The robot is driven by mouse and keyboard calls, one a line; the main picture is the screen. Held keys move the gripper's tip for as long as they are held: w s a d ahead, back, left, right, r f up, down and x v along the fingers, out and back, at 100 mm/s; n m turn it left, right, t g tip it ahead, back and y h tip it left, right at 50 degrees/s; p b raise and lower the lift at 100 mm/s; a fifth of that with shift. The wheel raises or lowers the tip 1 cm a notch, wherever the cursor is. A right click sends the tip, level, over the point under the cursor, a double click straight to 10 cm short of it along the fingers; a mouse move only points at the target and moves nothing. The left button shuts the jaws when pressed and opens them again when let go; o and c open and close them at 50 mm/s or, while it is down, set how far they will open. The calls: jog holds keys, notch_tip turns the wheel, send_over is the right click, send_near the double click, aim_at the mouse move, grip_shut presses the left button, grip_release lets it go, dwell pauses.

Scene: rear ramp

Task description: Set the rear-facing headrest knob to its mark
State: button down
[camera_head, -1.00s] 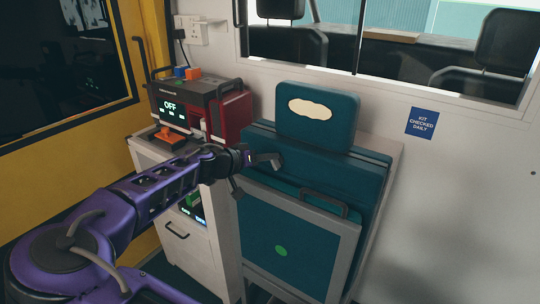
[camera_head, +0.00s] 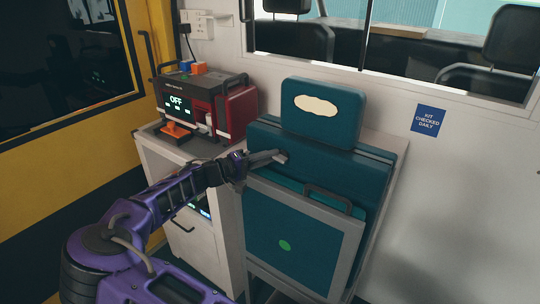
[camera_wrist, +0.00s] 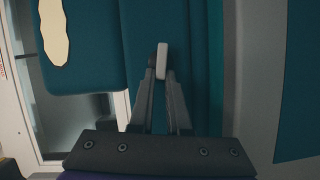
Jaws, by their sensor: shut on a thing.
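The rear-facing seat has a teal headrest (camera_head: 322,112) with a cream oval patch; the headrest also shows at upper left in the wrist view (camera_wrist: 85,70). Below it is the teal backrest (camera_head: 335,165). My gripper (camera_head: 279,157) reaches the backrest's upper left, just below the headrest. In the wrist view my gripper (camera_wrist: 160,75) has its fingers converged on a small pale grey knob (camera_wrist: 162,60). The knob stands against the teal seat. In the head view the fingers largely hide it. I cannot make out a mark.
A red and black device (camera_head: 205,100) reading OFF stands on a white cabinet (camera_head: 190,240) to the left of the seat. A grey-framed folded panel with a black handle (camera_head: 328,198) is below my gripper. A blue sign (camera_head: 428,121) is on the wall at right.

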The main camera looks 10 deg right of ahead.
jog(key=shift+f+n+h, duration=0.2)
jog(key=shift+n+h, duration=0.2)
jog(key=shift+n, duration=0.5)
jog(key=c, duration=0.9)
grip_release()
jog(key=shift+a, duration=0.1)
jog(key=v, duration=1.7)
jog(key=shift+s+a+f, duration=0.1)
jog(key=shift+s, duration=0.05)
